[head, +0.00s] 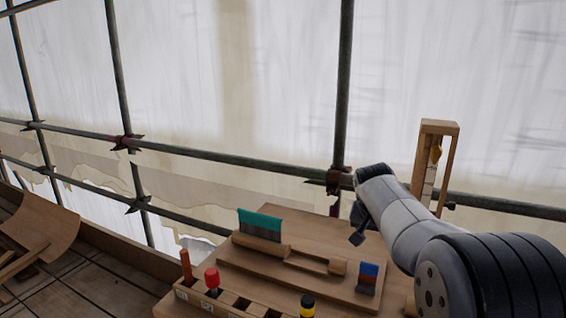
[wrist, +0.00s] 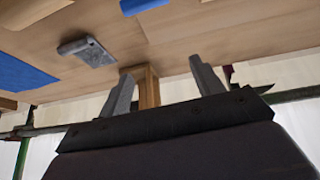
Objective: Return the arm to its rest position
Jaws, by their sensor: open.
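My arm reaches in from the right of the head view, over the right side of a wooden bench board (head: 300,277). My gripper (head: 357,227) is small and partly hidden by my arm there, above the back of the board. In the wrist view, the two grey fingers of my gripper (wrist: 163,86) stand wide apart. A wooden post (wrist: 147,88) shows between them in the picture, seemingly beyond them; I cannot tell the distance. Nothing is visibly held.
A slotted rack (head: 232,309) stands in front. An upright wooden frame (head: 421,160) is behind my arm. Scaffold poles (head: 343,90) cross the back.

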